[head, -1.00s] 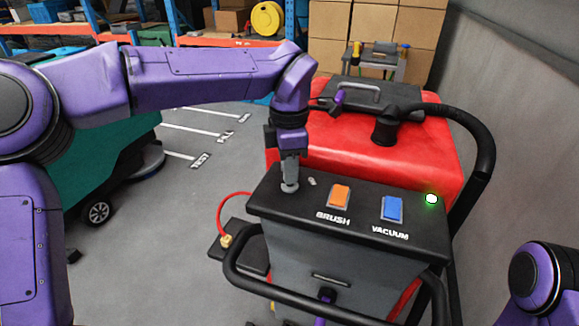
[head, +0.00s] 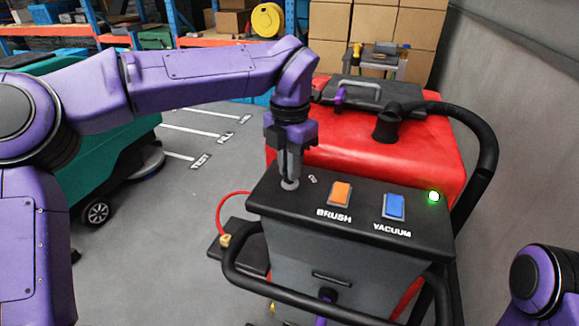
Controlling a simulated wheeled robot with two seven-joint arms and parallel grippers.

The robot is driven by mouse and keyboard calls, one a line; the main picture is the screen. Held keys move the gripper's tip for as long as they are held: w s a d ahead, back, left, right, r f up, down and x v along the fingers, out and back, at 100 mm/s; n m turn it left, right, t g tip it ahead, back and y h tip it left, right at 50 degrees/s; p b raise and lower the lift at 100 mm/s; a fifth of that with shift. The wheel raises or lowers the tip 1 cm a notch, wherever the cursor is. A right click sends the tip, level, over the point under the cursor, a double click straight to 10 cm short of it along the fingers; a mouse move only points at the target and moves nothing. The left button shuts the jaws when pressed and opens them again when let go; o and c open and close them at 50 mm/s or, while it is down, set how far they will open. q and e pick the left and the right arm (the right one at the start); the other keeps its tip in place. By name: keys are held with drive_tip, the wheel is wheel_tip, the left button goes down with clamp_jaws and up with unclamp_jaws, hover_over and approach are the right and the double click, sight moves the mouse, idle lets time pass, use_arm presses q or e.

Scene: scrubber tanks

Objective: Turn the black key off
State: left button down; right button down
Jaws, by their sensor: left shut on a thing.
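My left gripper (head: 290,178) points down at the left end of the black control panel (head: 300,205) on the red scrubber (head: 350,150). Its fingers are shut on the black key, which they hide almost wholly. A round grey key switch base (head: 289,185) shows under the fingertips. A small pale mark sits just right of it. The green light (head: 433,196) at the panel's right end is lit. My right gripper is not in view; only part of my right arm shows at the lower right.
The orange BRUSH switch (head: 341,194) and blue VACUUM switch (head: 394,206) lie right of the key. A black hose (head: 485,140) curves along the right side. A black handlebar (head: 300,297) runs below the panel. A teal machine (head: 100,150) stands at the left, with open floor between.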

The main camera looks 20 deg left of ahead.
use_arm(q)
drive_tip(key=n+b, duration=0.1)
drive_tip(key=n, duration=0.3)
drive_tip(key=shift+n+b, duration=0.3)
drive_tip(key=shift+b, duration=0.05)
idle(0.4)
drive_tip(key=c, duration=1.1)
unclamp_jaws()
drive_tip(key=shift+w, duration=0.1)
drive_tip(key=shift+c, duration=0.2)
wheel_tip(320, 180, up, 10)
drive_tip(key=p, duration=0.1)
drive_tip(key=shift+r, duration=0.2)
